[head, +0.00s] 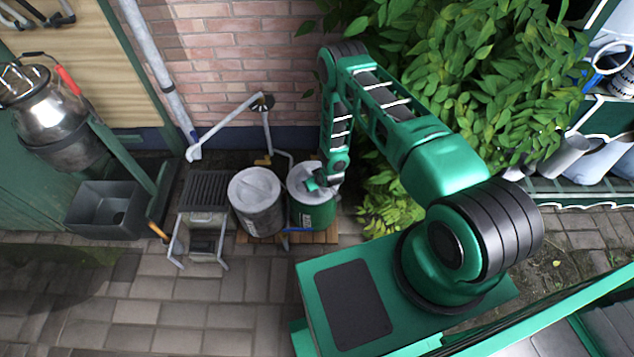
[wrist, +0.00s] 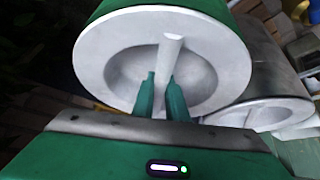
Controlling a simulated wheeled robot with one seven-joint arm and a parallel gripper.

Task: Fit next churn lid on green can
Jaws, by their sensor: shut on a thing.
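The green can (head: 313,215) stands beside the grey can (head: 257,213) on a low wooden pallet. A round pale grey lid (head: 298,171) is at the green can's mouth; it fills much of the wrist view (wrist: 92,55), with a dished middle and a raised handle bar. My gripper (head: 318,183) is over this lid. In the wrist view, its two green fingers (wrist: 162,88) are shut on the handle bar. The green can's wall shows behind the lid's rim. I cannot tell if the lid is fully seated.
The grey can carries its own lid (head: 254,186), close on the left. A slatted metal stand (head: 204,190) is left of that. A bent pipe (head: 232,122) rises behind the cans. Leafy bushes (head: 450,70) crowd the right. Paving in front is clear.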

